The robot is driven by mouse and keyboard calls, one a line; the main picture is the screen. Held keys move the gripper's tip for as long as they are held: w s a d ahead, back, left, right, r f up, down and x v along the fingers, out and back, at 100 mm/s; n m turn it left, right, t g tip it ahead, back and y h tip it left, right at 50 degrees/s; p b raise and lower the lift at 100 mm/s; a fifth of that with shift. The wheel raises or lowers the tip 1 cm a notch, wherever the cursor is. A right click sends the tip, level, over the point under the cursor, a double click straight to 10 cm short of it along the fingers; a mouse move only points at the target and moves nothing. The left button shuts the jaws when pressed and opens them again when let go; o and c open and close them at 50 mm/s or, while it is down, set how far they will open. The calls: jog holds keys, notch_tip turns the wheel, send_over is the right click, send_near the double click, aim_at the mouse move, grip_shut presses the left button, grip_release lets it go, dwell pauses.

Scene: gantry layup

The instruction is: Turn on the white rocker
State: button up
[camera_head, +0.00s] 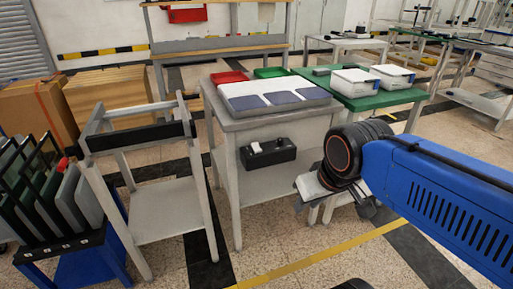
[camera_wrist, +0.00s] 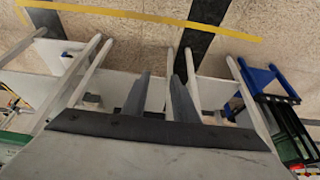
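A white rocker (camera_head: 256,147) sits on the left part of a black control box (camera_head: 268,157). The box is at the front of the grey table, below its top. Whether the rocker is on or off is too small to tell. My gripper (camera_head: 310,190) is to the right of the box and lower in the head view, apart from it. In the wrist view, its two dark fingers (camera_wrist: 162,95) are spread with nothing between them. I cannot make out the rocker in the wrist view.
The grey table (camera_head: 235,120) carries a pad with blue-grey patches (camera_head: 280,97). A green table (camera_head: 385,100) with white boxes stands behind right. An open frame stand (camera_head: 165,195) and a panel rack (camera_head: 70,250) are left. Floor in front is clear.

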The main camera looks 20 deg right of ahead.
jog(key=shift+w+r, duration=0.1)
grip_shut()
jog(key=w+r, duration=0.3)
jog(key=w, duration=0.7)
jog(key=w+r, duration=0.3)
jog(key=w, duration=0.6)
jog(key=w+r, duration=0.4)
jog(key=w, duration=0.6)
jog(key=shift+w+a, duration=0.15)
jog(key=shift+w, duration=0.15)
jog(key=shift+r, duration=0.1)
